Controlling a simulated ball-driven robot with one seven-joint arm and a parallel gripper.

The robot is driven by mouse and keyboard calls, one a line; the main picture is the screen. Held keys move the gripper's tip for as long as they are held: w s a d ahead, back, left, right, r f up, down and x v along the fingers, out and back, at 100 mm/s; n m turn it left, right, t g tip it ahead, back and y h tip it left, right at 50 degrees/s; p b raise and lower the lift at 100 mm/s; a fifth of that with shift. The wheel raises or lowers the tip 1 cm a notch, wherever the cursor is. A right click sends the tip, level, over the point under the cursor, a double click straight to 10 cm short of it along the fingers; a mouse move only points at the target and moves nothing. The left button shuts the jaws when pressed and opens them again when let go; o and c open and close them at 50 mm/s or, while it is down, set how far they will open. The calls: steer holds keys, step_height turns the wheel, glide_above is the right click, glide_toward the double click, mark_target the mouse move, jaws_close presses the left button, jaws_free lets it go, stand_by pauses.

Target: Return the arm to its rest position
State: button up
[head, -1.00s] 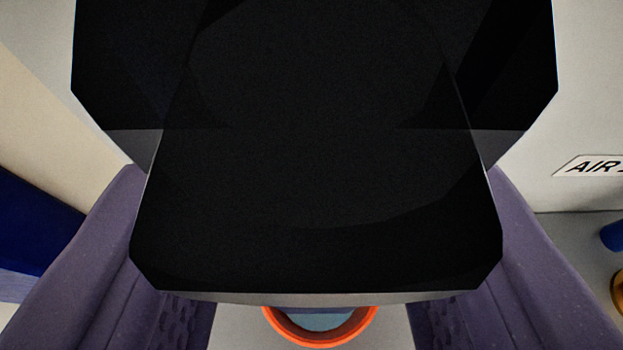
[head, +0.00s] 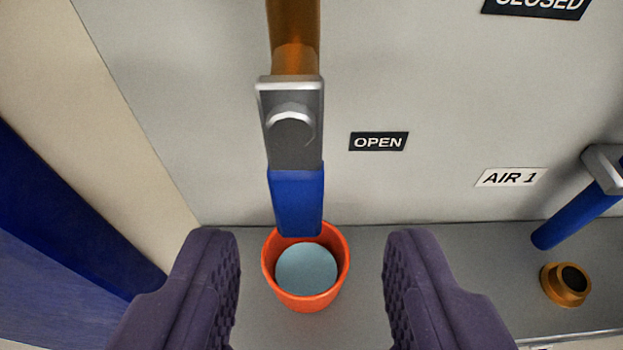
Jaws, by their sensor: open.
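My gripper (head: 312,242) shows as two purple ribbed fingers low in the head view, spread apart with nothing held between them. Beyond the gap, a valve handle with a grey metal head (head: 293,140) and a blue grip (head: 297,200) hangs straight down from a brass-coloured pipe (head: 294,38). An orange cup (head: 336,283) with a pale blue inside stands just past the fingertips, and the blue grip's lower end overlaps its far rim in the picture. I see no finger touching either. The rest of my arm is out of view.
A pale panel carries OPEN (head: 378,141), CLOSED (head: 537,8) and AIR 1 (head: 511,177) labels. Another blue lever (head: 577,214) slants at the right, above a brass ring-shaped fitting (head: 566,284). A dark blue surface (head: 70,210) borders the left. The grey shelf (head: 460,270) is bare between cup and fitting.

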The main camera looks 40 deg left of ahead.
steer(key=w+d+r+t+h+b, duration=0.1)
steer(key=w+d+r+h+b, duration=0.15)
steer(key=r, duration=0.35)
steer(key=w+d+r+h+b, duration=0.1)
steer(key=d+r+h, duration=0.15)
steer(key=r, duration=0.35)
steer(key=s+d+r+m+t+h+b, duration=0.1)
steer(key=s+d+r+m+h+b, duration=0.15)
steer(key=r, duration=1.15)
steer(key=s+d+r+m+t+b, duration=0.1)
steer(key=s+r+m, duration=0.3)
steer(key=s+r, duration=1.8)
step_height(320, 180, up, 3)
steer(key=shift+s+d+f+t+b, duration=0.2)
steer(key=shift+s+t+b, duration=0.1)
steer(key=shift+t+b, duration=0.4)
steer(key=shift+m, duration=0.25)
